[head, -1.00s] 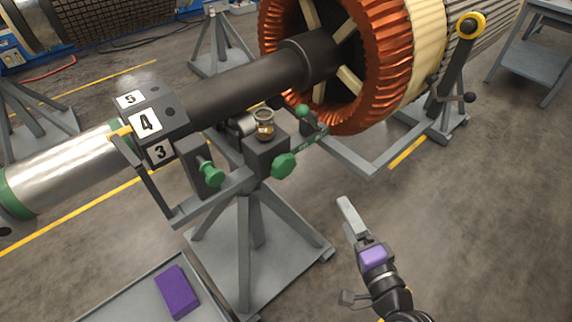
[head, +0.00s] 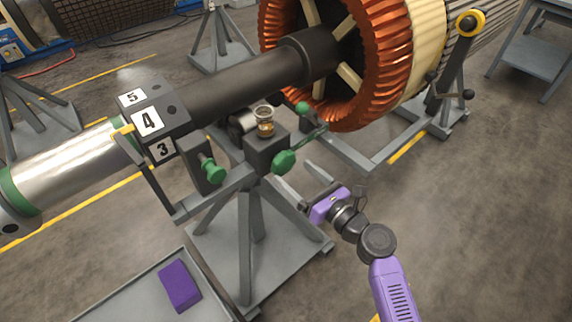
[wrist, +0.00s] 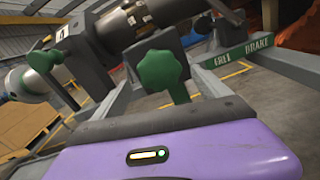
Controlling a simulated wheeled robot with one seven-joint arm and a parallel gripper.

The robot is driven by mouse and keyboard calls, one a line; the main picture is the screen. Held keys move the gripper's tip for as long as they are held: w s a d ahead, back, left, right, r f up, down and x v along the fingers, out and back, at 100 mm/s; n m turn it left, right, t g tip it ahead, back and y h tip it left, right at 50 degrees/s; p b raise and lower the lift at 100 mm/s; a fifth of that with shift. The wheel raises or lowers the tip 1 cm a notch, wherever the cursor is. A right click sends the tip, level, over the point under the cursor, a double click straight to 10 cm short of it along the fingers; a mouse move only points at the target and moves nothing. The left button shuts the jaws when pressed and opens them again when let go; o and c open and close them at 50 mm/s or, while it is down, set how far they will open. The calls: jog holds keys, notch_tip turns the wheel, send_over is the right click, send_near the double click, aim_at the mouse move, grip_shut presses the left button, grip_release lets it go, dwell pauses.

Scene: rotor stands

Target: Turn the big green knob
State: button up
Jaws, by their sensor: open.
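A lobed green knob (head: 284,162) sits on the front of the dark block on the grey stand. It shows large in the middle of the wrist view (wrist: 161,72). A second green knob (head: 210,172) on a stem stands to its left; it also shows at the left of the wrist view (wrist: 44,62). My gripper (head: 304,183) is open and empty, just below and right of the lobed knob in the head view, its fingers pointing toward the stand. It appears apart from the knob.
A small glass cup with amber contents (head: 265,122) tops the block. A green-balled lever (head: 303,109) stands by a labelled bar right of the knob. The shaft (head: 250,85) and copper-wound rotor lie behind. A purple block (head: 179,286) lies in a tray.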

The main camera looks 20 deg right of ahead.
aim_at(287, 167)
jog(key=shift+x, duration=2.25)
jog(key=c, duration=1.4)
jog(key=shift+n, duration=0.3)
